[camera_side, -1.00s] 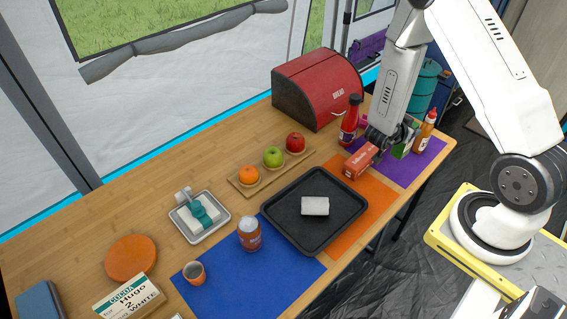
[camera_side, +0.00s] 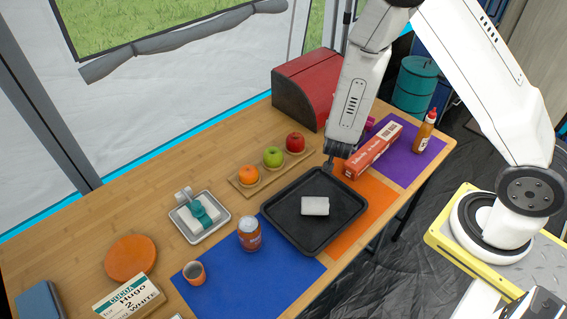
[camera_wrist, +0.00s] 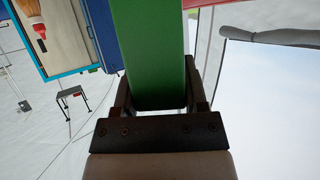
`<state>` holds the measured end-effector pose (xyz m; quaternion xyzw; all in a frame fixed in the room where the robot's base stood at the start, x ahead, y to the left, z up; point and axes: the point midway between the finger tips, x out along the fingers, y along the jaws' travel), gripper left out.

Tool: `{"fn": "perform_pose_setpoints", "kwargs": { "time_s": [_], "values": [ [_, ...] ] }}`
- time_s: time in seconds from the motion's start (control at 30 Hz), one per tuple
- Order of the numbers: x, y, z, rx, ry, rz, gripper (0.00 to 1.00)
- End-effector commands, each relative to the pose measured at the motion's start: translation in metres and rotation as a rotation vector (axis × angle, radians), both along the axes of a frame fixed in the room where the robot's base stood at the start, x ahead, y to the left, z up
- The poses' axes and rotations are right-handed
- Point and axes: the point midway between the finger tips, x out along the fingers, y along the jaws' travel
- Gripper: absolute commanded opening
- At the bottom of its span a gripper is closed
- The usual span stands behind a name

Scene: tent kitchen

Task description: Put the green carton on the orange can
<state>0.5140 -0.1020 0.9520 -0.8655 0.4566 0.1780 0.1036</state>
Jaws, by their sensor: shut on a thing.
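The green carton (camera_wrist: 152,50) fills the middle of the wrist view, between the two fingers of my gripper (camera_wrist: 160,95), which is shut on it. In the side view my gripper (camera_side: 331,163) is over the far edge of the black tray; the carton is hidden there by my arm. The orange can (camera_side: 249,238) stands upright on the blue mat, left of the black tray and well to the left of my gripper. Its top looks clear.
The black tray (camera_side: 285,222) holds a white block (camera_side: 315,206). Fruit (camera_side: 273,157) lies on a wooden board. A red box (camera_side: 373,152), sauce bottle (camera_side: 425,131) and red bread box (camera_side: 305,88) are at the right and back.

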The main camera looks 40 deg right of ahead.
Motion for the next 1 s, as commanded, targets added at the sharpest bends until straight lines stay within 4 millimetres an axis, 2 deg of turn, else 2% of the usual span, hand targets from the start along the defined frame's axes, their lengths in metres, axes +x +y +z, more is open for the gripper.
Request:
{"fn": "perform_pose_setpoints", "kwargs": {
  "time_s": [0.03, 0.2, 0.43, 0.7, 0.8, 1.0],
  "values": [
    [0.007, 0.018, 0.004, 0.000, -0.002, 0.057, 0.00],
    [0.023, 0.073, 0.013, 0.001, -0.003, 0.230, 0.00],
    [0.031, 0.152, 0.026, -0.002, -0.004, 0.464, 0.00],
    [0.021, 0.244, 0.043, -0.011, -0.008, 0.735, 0.00],
    [0.014, 0.272, 0.048, -0.016, -0.009, 0.821, 0.00],
    [0.001, 0.310, 0.055, -0.024, -0.012, 0.938, 0.00]
  ]
}}
